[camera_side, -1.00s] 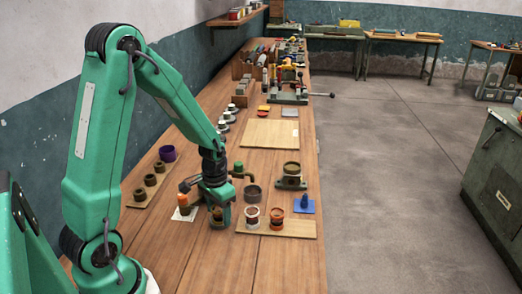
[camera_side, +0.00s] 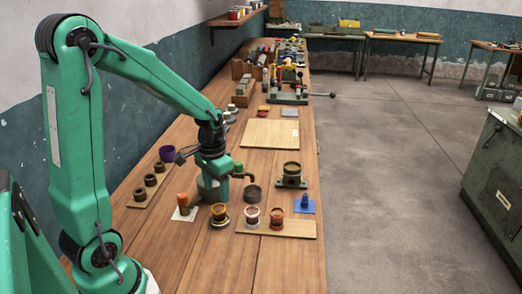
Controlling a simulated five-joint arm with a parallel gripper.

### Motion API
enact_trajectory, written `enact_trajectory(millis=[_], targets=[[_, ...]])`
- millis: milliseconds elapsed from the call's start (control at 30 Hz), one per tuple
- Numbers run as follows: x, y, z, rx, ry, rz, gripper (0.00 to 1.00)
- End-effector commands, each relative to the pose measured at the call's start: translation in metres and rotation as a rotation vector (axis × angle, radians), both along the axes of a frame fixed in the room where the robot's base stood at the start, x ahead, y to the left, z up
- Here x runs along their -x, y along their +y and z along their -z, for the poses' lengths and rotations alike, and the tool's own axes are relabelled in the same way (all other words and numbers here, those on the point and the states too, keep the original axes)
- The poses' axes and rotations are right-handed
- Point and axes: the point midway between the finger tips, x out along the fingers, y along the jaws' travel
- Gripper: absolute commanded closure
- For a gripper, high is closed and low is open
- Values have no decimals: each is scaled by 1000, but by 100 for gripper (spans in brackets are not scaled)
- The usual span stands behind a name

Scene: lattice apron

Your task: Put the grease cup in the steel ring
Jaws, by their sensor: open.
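A yellow-orange cup with a dark reddish inside, which I take for the grease cup (camera_side: 219,210), stands upright on the bench. A pale metallic ring, which looks like the steel ring (camera_side: 219,224), shows around its base; the cup appears to sit in it, though its depth cannot be told. My gripper (camera_side: 212,178) is open and empty, above and behind the cup, apart from it. A grey cylinder (camera_side: 207,190) stands just below my gripper and is partly hidden by it.
An orange-topped piece (camera_side: 184,201) stands on white paper at the left. A dark grey round pot (camera_side: 253,193) and a holder with a cup (camera_side: 291,172) stand behind.

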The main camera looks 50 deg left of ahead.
Motion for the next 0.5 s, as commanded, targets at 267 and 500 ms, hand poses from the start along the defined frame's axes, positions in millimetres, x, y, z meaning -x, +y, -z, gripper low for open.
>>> enact_trajectory(millis=[267,500], targets=[[0,0,-32,0,-1,0,41],[0,0,-39,0,0,0,41]])
